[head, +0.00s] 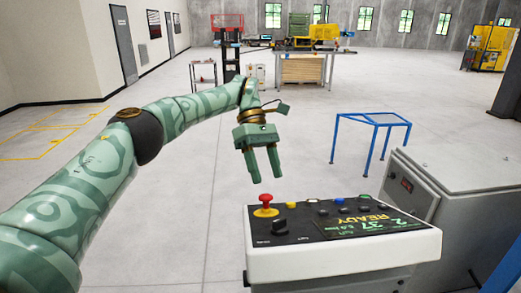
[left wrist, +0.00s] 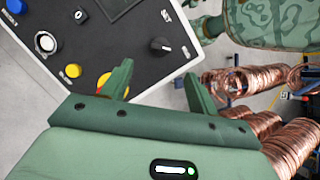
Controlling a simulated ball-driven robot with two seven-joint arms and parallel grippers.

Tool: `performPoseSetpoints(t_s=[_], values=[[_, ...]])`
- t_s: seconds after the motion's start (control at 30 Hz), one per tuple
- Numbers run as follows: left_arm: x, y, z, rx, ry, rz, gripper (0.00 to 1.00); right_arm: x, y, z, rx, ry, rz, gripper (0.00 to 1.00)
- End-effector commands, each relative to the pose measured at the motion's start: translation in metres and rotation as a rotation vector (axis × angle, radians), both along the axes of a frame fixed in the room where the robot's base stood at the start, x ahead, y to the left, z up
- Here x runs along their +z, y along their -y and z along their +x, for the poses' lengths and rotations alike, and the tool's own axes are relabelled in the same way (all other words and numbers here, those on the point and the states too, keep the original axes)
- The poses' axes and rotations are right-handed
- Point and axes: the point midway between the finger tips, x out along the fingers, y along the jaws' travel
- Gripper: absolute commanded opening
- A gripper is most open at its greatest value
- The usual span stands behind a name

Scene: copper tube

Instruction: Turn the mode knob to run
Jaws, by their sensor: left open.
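The mode knob (head: 280,227) is a black rotary knob near the front left of the white-edged control panel (head: 340,262). In the left wrist view the knob (left wrist: 161,46) shows on the dark panel face, beyond and between my fingers. My left gripper (head: 267,181) is open and empty, pointing down above the panel's back left corner, apart from the knob. It also shows in the left wrist view (left wrist: 157,77). The knob's small labels are too small to read. My right gripper is not in view.
A red emergency stop button (head: 265,199) on a yellow base stands behind the knob. Several coloured buttons and a display reading READY (head: 368,218) lie to the right. A grey cabinet (head: 450,180) adjoins the panel. Copper coils (left wrist: 240,90) show in the left wrist view.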

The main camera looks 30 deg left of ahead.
Motion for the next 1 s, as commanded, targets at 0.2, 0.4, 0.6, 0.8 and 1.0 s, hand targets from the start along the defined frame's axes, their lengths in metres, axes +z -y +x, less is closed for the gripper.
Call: performPoseSetpoints(t_s=[0.2,0.4,0.6,0.8,1.0], values=[[0.031,-0.018,0.012,0.002,-0.014,0.003,0.6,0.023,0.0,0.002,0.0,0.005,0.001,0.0],[0.04,-0.025,0.016,0.001,-0.01,0.0,0.6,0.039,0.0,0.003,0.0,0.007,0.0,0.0],[0.044,-0.028,0.018,0.001,0.001,0.0,0.6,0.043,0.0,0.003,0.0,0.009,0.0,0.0],[0.043,-0.028,0.018,-0.001,0.002,-0.001,0.6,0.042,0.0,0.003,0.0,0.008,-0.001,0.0],[0.043,-0.028,0.018,-0.001,0.002,-0.001,0.6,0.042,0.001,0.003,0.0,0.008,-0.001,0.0]])
